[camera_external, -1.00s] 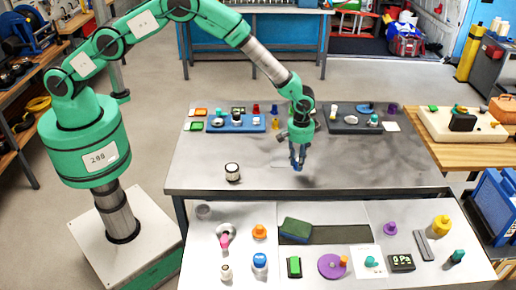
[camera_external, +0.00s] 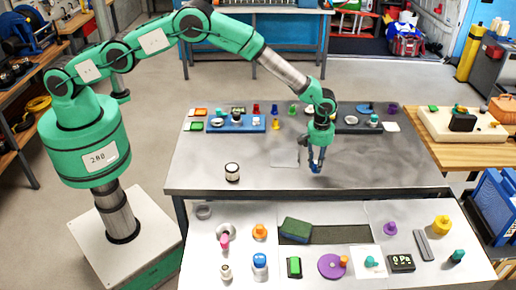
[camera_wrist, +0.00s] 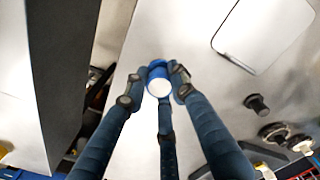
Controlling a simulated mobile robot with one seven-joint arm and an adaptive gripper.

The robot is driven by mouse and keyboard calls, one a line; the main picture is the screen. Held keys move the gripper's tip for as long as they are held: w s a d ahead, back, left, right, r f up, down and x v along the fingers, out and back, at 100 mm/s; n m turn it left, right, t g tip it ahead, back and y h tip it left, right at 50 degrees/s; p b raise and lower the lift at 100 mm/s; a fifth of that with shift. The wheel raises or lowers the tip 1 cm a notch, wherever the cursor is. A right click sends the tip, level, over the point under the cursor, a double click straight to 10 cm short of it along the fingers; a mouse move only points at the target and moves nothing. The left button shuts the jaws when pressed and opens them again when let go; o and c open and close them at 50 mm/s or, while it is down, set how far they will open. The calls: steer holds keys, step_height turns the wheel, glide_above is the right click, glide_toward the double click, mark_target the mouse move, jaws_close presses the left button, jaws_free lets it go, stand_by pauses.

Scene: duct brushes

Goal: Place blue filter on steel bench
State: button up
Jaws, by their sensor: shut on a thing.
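My gripper (camera_external: 316,165) hangs over the right-middle of the grey steel bench (camera_external: 230,145). In the wrist view its dark blue fingers close around the blue filter (camera_wrist: 157,70), a short blue cylinder with a white round end. In the external view the filter is small and mostly hidden at the fingertips. It looks low over the bench, but I cannot tell whether it touches the surface.
A pale square plate (camera_external: 285,157) lies left of my gripper. A white jar with a dark band (camera_external: 232,172) stands further left. Blue (camera_external: 237,124) and dark trays of parts line the back. A front table (camera_external: 320,235) holds many small items, including a blue-and-white container (camera_external: 260,262).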

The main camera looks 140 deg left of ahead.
steer(key=shift+f, duration=0.1)
steer(key=shift+f, duration=1.7)
steer(key=shift+f, duration=0.15)
steer(key=o, duration=1)
steer(key=shift+o, duration=0.2)
steer(key=shift+r, duration=0.25)
steer(key=shift+s+r, duration=0.1)
steer(key=shift+r, duration=5.85)
